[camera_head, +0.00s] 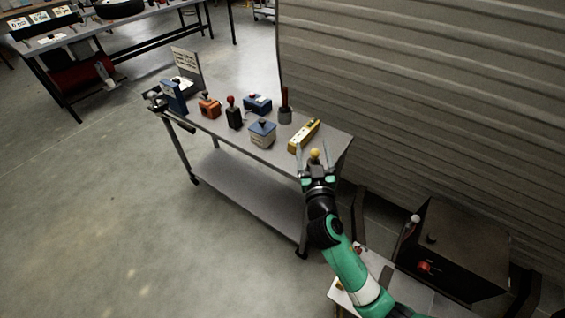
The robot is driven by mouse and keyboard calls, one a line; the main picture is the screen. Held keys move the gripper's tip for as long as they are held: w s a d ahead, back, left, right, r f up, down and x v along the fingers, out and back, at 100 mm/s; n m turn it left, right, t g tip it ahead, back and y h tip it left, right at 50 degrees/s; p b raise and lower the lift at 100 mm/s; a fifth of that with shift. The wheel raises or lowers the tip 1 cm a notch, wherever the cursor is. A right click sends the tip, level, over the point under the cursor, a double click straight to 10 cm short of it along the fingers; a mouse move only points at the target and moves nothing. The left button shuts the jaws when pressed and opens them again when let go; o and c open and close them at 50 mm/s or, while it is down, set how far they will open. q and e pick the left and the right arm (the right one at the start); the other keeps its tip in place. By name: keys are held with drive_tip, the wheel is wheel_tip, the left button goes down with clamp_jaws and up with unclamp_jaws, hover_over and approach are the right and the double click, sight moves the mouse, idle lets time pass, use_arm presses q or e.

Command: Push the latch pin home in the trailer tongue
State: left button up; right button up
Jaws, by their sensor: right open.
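My right gripper (312,149) is at the front right end of the grey cart, its two fingers spread apart. A small yellow knob (314,154) shows between the fingers; I cannot tell whether they touch it or whether it is the latch pin. Just beyond the fingertips lies a long yellow piece with dark spots (303,136), possibly the trailer tongue. The gripper and wrist partly cover the cart edge there. My left gripper is not in view.
The cart (225,148) also carries a blue-topped box (262,134), a red-knobbed black device (234,113), an orange device (209,105), a blue device (258,103) and a red-handled post (285,108). A corrugated wall (420,100) rises behind; a dark box (455,250) stands right.

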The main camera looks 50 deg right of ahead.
wheel_tip(320, 180, down, 9)
drive_tip(key=d+b, duration=0.2)
drive_tip(key=b, duration=0.1)
drive_tip(key=g+b, duration=0.2)
approach(315, 156)
drive_tip(key=shift+t, duration=0.3)
drive_tip(key=x, duration=0.2)
drive_tip(key=b+x, duration=0.1)
drive_tip(key=x, duration=0.3)
drive_tip(key=shift+s+d, duration=0.25)
drive_tip(key=shift+d, duration=0.3)
drive_tip(key=shift+w+d+f+b, duration=0.2)
drive_tip(key=shift+w+f+b, duration=0.1)
drive_tip(key=shift+b, duration=0.2)
drive_tip(key=b+x, duration=0.1)
drive_tip(key=x, duration=0.3)
drive_tip(key=shift+w+d+b, duration=0.1)
drive_tip(key=shift+w+b, duration=0.2)
drive_tip(key=shift+w, duration=0.05)
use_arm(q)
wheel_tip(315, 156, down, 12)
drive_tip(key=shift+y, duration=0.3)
use_arm(e)
clamp_jaws()
